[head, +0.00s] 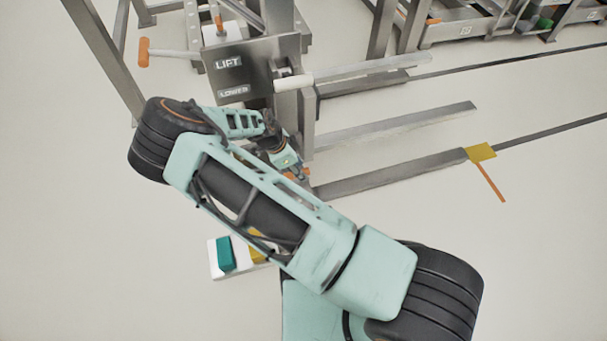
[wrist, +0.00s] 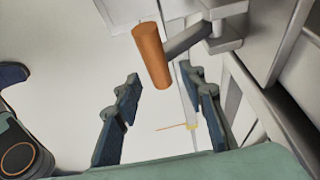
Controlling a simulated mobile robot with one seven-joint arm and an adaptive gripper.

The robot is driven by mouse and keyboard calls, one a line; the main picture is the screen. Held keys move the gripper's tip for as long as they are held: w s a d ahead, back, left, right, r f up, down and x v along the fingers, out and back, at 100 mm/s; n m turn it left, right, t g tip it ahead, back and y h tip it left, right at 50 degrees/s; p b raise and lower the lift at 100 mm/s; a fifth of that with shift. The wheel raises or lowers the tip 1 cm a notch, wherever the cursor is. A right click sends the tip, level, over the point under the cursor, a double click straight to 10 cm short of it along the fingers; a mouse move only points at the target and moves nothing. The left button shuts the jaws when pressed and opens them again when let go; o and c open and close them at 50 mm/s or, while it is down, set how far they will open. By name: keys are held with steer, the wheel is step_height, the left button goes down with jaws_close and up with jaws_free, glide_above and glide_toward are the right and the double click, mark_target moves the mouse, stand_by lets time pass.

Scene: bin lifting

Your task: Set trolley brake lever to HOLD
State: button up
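An orange cylindrical handle (wrist: 151,56) on a short grey metal arm (wrist: 192,40) shows in the wrist view, at the upper middle. It looks like the brake lever, but no HOLD mark is readable. My gripper (wrist: 161,76) is open, with one finger on each side of the handle's lower end; I cannot tell whether the handle is between the fingers or beyond them. In the head view my gripper (head: 291,166) is low beside the steel post, partly hidden by my arm. A bit of orange (head: 302,174) shows at its tip.
A steel plate marked LIFT and LOWER (head: 229,75) stands above my gripper, with a white-gripped lever (head: 294,83). Another orange-ended bar (head: 144,52) sticks out left. Steel forks (head: 395,172) extend right. A white base with teal and yellow blocks (head: 214,262) lies below. Floor at lower left is clear.

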steer(key=shift+b+x, duration=0.4)
steer(key=shift+x, duration=1.4)
jaws_close()
